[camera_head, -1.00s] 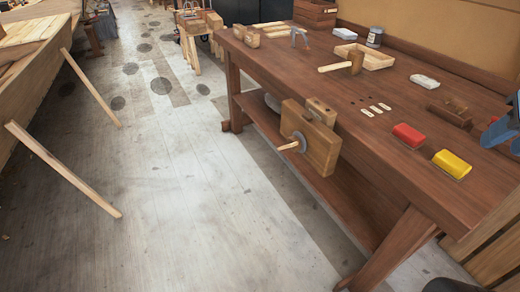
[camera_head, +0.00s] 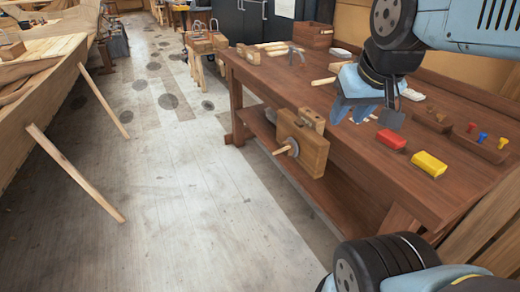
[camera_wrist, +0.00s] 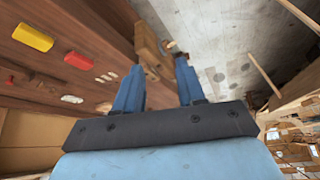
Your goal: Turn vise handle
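The wooden vise (camera_head: 312,154) is mounted on the near side of the workbench. Its pale wooden handle (camera_head: 282,150) sticks out from a grey round plate on the vise's front face. My gripper (camera_head: 352,112) hangs above the bench's front edge, up and to the right of the vise, apart from it. In the wrist view my gripper (camera_wrist: 157,78) has its two blue fingers spread, with nothing between them. The vise (camera_wrist: 147,42) shows beyond the fingers there, and the handle's end (camera_wrist: 171,45) appears near the right finger.
On the workbench (camera_head: 345,180) lie a red block (camera_head: 391,139), a yellow block (camera_head: 429,164), a white block (camera_head: 412,95) and a tray of coloured-handled tools (camera_head: 475,140). A plank hull (camera_head: 45,75) with slanting props stands left. The floor between is clear.

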